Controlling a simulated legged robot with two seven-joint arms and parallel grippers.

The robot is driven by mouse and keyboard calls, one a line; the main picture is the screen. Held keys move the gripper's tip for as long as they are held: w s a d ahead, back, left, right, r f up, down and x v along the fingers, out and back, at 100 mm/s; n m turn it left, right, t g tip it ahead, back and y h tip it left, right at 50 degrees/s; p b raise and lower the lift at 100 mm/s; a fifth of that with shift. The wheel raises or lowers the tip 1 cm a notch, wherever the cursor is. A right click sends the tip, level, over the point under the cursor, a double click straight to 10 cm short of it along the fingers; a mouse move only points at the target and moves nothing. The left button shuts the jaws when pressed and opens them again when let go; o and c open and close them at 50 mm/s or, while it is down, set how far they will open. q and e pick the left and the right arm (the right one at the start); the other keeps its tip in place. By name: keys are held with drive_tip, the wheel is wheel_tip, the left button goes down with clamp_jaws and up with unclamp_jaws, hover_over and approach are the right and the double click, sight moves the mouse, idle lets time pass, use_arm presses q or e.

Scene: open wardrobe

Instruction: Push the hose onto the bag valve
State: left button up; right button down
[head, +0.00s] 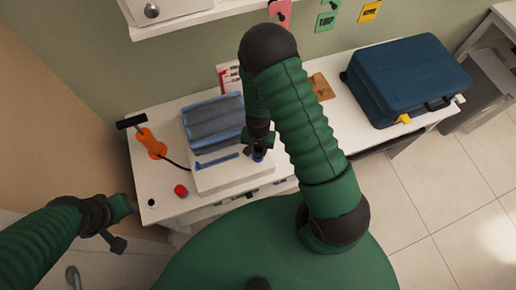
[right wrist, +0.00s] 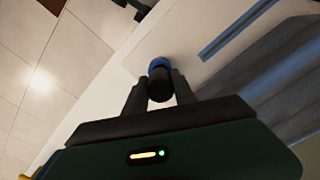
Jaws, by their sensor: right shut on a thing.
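The blue-grey bag (head: 214,122) lies on a white block on the counter. An orange pump (head: 152,143) with a black T-handle stands at left, and a thin black hose (head: 176,164) runs from it towards the block. My right gripper (head: 259,143) is at the block's right side. In the right wrist view its fingers (right wrist: 160,90) are shut on a black cylindrical piece, which looks like the hose end (right wrist: 160,86). A blue ring, apparently the valve (right wrist: 158,64), shows directly beyond it; I cannot tell how deeply they join. My left gripper (head: 118,224) hangs empty at lower left.
A red cap (head: 181,190) lies on the counter (head: 160,208) near its front left. A dark blue suitcase (head: 408,78) stands at right, and a brown piece (head: 321,87) lies behind my right arm. A shelf (head: 175,18) overhangs the back left.

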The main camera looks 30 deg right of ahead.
drive_tip(key=shift+f+b, duration=0.8)
drive_tip(key=shift+f, duration=0.3)
drive_tip(key=c, duration=0.9)
unclamp_jaws()
drive_tip(key=shift+c, duration=0.2)
wheel_tip(320, 180, up, 17)
drive_tip(key=p, duration=0.1)
drive_tip(key=shift+f, duration=0.1)
